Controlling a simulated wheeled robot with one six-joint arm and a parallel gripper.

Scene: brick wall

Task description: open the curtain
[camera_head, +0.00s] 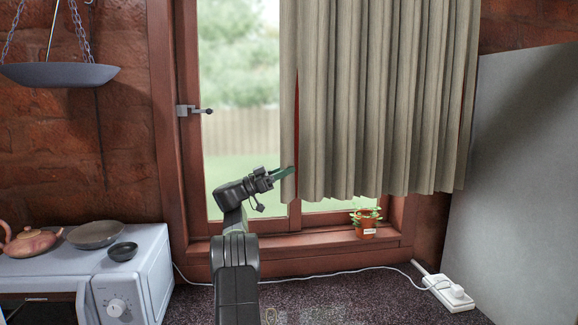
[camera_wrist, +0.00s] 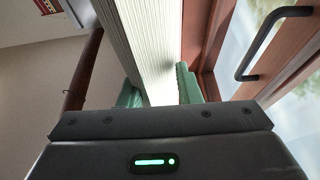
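The beige pleated curtain (camera_head: 385,95) hangs over the right part of the window, and the left pane is uncovered. My gripper (camera_head: 284,172) is at the curtain's left edge, near its lower end. The gripper appears shut on this edge. A narrow gap showing the red frame separates the edge strip from the other folds. The fingertips' far ends are partly hidden by the curtain.
A small potted plant (camera_head: 366,223) stands on the windowsill below the curtain. A window handle (camera_head: 195,110) sticks out at the left frame. A white oven (camera_head: 130,275) with pans stands at left, a grey panel (camera_head: 520,180) at right. A power strip (camera_head: 445,290) lies on the counter.

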